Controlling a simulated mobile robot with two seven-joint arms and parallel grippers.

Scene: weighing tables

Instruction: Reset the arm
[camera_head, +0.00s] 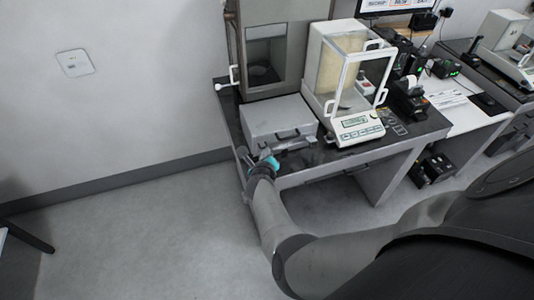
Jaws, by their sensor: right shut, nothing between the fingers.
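My right arm comes in from the lower right and reaches up to the front left corner of the weighing table. My right gripper (296,146) is small and dark in the picture, just in front of the grey drawer box (280,119). Its fingers look shut with nothing visible between them. I cannot tell whether it touches the box. A teal part shows at its wrist. My left gripper is not in view.
The table (385,148) also holds a balance with a glass draft shield (357,85) and a grey cabinet (284,45). Printers and papers (447,98) lie farther right. The floor (130,235) at left is clear.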

